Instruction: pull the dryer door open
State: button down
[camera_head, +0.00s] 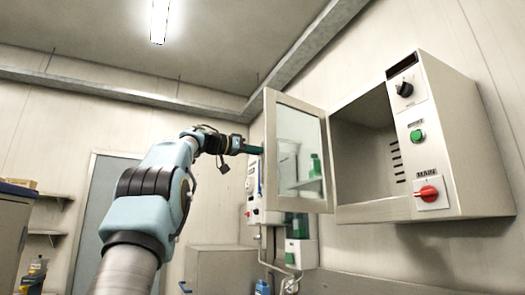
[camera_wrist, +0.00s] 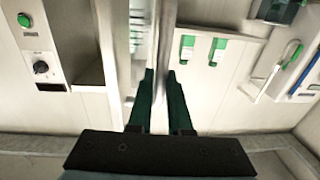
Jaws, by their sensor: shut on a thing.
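The dryer (camera_head: 459,140) is a pale box on the wall at the right in the head view, with its dark interior exposed. Its glass-paned door (camera_head: 328,165) stands swung out to the left, well open, hinged at the cavity's left side. My gripper (camera_head: 259,150) is at the door's far left edge in the head view. In the wrist view my gripper (camera_wrist: 161,80) has its green fingers either side of a pale vertical bar, the door handle (camera_wrist: 168,40), and is shut on it. The fingertip contact is hard to see in the head view.
The dryer's panel has a black knob (camera_head: 404,89), a green button (camera_head: 417,135) and a red switch (camera_head: 428,193). A wall shelf (camera_wrist: 225,37) with green-capped items shows in the wrist view. A low cabinet (camera_head: 222,270) stands below and behind. Shelves line the far left wall.

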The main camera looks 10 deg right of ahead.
jog(key=c, duration=1.1)
grip_release()
jog(key=shift+d, duration=0.1)
jog(key=shift+f, duration=0.1)
jog(key=b+v, duration=0.3)
jog(key=v, duration=0.8)
jog(key=shift+w, duration=0.1)
